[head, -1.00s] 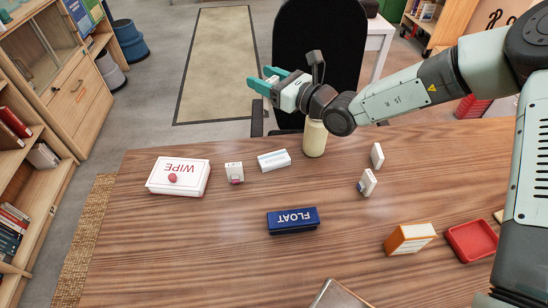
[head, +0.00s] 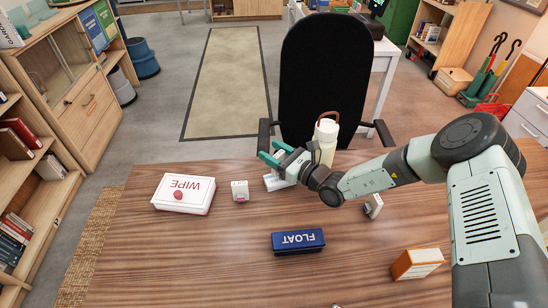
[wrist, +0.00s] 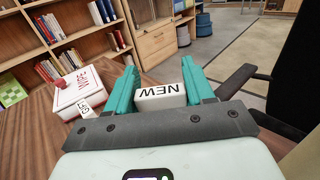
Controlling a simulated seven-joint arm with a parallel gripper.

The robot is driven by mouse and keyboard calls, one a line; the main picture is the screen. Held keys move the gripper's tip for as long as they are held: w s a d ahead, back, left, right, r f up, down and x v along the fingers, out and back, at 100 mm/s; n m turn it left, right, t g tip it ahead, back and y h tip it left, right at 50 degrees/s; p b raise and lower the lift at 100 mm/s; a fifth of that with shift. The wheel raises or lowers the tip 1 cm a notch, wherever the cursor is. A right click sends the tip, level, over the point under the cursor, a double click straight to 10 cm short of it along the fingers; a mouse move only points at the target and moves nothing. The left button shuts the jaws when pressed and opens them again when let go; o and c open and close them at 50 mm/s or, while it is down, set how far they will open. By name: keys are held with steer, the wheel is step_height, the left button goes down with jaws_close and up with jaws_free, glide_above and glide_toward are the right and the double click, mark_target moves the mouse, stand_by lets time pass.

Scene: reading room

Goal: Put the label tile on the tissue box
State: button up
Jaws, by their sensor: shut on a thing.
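The label tile, a white block marked NEW (wrist: 160,96), sits between my gripper's (wrist: 161,85) teal fingers in the wrist view. In the head view the tile (head: 274,184) is low at the table's far side, partly hidden by my gripper (head: 272,156). My gripper is shut on it; I cannot tell whether the tile still touches the table. A white box marked WIPE with a red knob on top, which I take for the tissue box (head: 200,200), lies flat to the left. It also shows in the wrist view (wrist: 72,98).
A small white block (head: 240,189) stands between the WIPE box and the tile. A pale bottle (head: 327,140) is close right of my gripper. A blue FLOAT block (head: 298,242), an orange-and-white box (head: 415,264) and a white block (head: 373,206) are nearer or further right.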

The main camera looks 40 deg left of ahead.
steer(key=shift+f, duration=0.95)
steer(key=o, duration=1)
steer(key=shift+f, duration=0.15)
steer(key=shift+o, duration=0.2)
steer(key=shift+r, duration=0.2)
steer(key=d, duration=1.2)
